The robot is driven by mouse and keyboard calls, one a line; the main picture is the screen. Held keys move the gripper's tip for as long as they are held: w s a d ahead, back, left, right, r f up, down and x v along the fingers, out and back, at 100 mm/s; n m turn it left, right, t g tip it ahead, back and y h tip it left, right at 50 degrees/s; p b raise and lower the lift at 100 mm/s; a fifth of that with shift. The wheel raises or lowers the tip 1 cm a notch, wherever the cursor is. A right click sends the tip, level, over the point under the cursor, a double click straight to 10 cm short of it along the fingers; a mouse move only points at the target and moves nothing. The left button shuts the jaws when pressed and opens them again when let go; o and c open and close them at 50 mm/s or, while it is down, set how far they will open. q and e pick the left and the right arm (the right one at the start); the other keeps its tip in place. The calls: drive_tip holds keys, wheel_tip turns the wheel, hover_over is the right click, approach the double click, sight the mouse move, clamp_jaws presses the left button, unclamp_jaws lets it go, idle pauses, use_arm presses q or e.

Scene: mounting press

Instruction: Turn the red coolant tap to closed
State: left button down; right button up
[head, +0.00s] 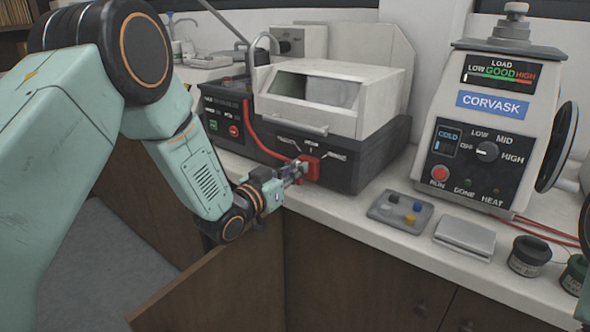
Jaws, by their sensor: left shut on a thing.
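The red coolant tap (312,168) is on the front of the dark-based cutting machine (330,90) with a white hood. Small printed marks show on the machine front around and above the tap. My left gripper (298,171) is at the tap from the left, its fingers shut on it. The fingers hide part of the tap, so I cannot tell its exact angle. My right gripper is not in view.
The white CORVASK press (492,130) stands to the right on the counter (400,232). A grey tray (400,211) with small coloured pieces, a flat metallic box (464,237) and dark jars (529,256) lie in front of it. An open cabinet door (215,290) juts out below my left arm.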

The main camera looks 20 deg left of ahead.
use_arm(q)
drive_tip(key=n, duration=0.1)
drive_tip(key=n+p, duration=0.1)
drive_tip(key=n, duration=0.1)
drive_tip(key=shift+a+f, duration=0.15)
drive_tip(key=shift+f, duration=0.25)
drive_tip(key=shift+a+f+n+p, duration=0.15)
drive_tip(key=shift+n+p, duration=0.3)
drive_tip(key=shift+n, duration=0.9)
drive_tip(key=shift+a+f+n+p, duration=0.15)
drive_tip(key=shift+n+p, duration=0.25)
drive_tip(key=shift+n, duration=0.95)
drive_tip(key=shift+d, duration=0.1)
drive_tip(key=c, duration=1.6)
unclamp_jaws()
drive_tip(key=shift+c, duration=0.2)
drive_tip(key=shift+o, duration=1.3)
drive_tip(key=shift+r, duration=0.15)
drive_tip(key=shift+w, duration=0.15)
drive_tip(key=shift+r, duration=0.1)
drive_tip(key=v, duration=1.2)
